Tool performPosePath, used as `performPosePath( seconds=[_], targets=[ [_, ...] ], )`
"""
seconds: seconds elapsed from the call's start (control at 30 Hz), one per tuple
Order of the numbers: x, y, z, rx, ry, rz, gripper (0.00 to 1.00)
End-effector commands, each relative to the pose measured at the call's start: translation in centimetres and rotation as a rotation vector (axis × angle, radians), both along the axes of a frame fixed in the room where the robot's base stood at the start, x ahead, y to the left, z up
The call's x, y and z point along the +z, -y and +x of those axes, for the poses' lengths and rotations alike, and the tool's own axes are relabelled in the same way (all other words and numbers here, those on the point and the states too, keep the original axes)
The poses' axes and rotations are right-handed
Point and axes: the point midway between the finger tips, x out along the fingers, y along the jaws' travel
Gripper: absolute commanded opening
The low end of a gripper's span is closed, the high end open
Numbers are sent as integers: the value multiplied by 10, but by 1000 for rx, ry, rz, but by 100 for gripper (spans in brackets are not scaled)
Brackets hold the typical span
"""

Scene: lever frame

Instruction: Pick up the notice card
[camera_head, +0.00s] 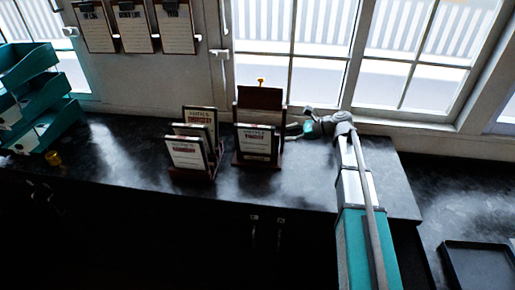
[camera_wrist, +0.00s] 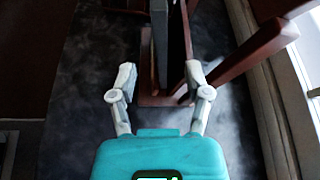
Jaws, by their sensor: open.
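A framed card (camera_head: 256,141) with a dark border and white face stands in a dark wooden stand (camera_head: 260,97) on the black counter. It appears to be the notice card, but its print is too small to read. My gripper (camera_head: 293,128) is to the right of this stand, close to it. In the wrist view my gripper (camera_wrist: 161,82) is open, with its fingers spread to either side of the stand's wooden base. A grey upright edge (camera_wrist: 159,40), perhaps the card's, rises ahead between the fingers. Nothing is held.
A second wooden holder (camera_head: 205,172) with several similar cards stands to the left. Teal trays (camera_head: 40,95) are at the far left, with a small yellow object (camera_head: 53,158) nearby. Windows rise behind the counter. A black tray (camera_head: 478,266) lies at lower right.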

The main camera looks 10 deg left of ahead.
Motion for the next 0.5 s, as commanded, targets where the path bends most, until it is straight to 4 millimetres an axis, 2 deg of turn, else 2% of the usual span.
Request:
performPosePath(
  seconds=[0.1, 0.3, 0.5],
  targets=[
    [-10, -18, 3, 2, -1, 0, 63],
    [-17, -40, 6, 1, 0, 0, 63],
    [-19, -46, 6, 0, 0, 0, 63]
  ],
)
